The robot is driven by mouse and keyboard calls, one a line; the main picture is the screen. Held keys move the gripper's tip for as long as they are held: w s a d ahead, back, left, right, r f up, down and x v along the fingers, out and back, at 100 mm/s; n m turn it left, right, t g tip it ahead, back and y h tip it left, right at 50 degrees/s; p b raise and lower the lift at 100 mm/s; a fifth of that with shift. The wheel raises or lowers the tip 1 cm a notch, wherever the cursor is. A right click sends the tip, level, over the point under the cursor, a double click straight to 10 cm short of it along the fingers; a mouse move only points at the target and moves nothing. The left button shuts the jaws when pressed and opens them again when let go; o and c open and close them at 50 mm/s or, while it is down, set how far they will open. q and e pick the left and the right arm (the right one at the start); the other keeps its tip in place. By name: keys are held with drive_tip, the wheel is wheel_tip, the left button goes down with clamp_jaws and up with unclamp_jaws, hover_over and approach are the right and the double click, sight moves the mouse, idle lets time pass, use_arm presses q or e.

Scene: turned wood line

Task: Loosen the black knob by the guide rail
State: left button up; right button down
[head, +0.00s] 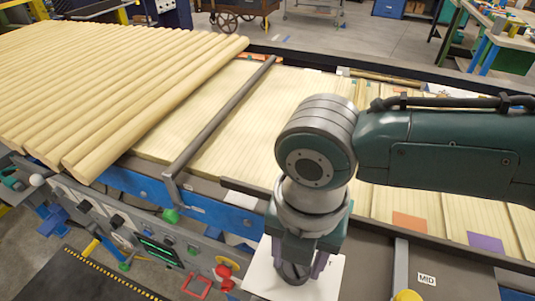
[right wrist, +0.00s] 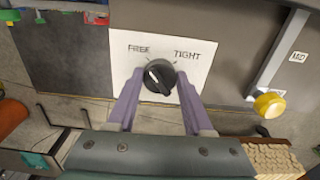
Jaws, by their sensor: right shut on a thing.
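The black knob (right wrist: 154,69) sits on a white plate (right wrist: 195,73) marked FREE at left and TIGHT at right. In the right wrist view its raised grip slants from upper left to lower right. My right gripper (right wrist: 158,82) is shut on the knob, one purple finger on each side. In the head view the right gripper (head: 299,268) points down over the white plate (head: 263,276) and mostly hides the knob. A grey guide rail (head: 401,265) stands just right of the plate; it also shows in the right wrist view (right wrist: 279,52). My left gripper is out of view.
A yellow knob (right wrist: 270,104) sits at the near end of that rail, close to a MID label (right wrist: 298,57). Another grey rail (head: 222,118) crosses the wooden boards. Round wooden poles (head: 110,85) lie at left, above a control panel (head: 150,245) with a red button.

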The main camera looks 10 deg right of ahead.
drive_tip(key=shift+r+n, duration=0.1)
drive_tip(key=shift+n, duration=0.4)
drive_tip(key=shift+c, duration=1.5)
unclamp_jaws()
wheel_tip(320, 180, up, 10)
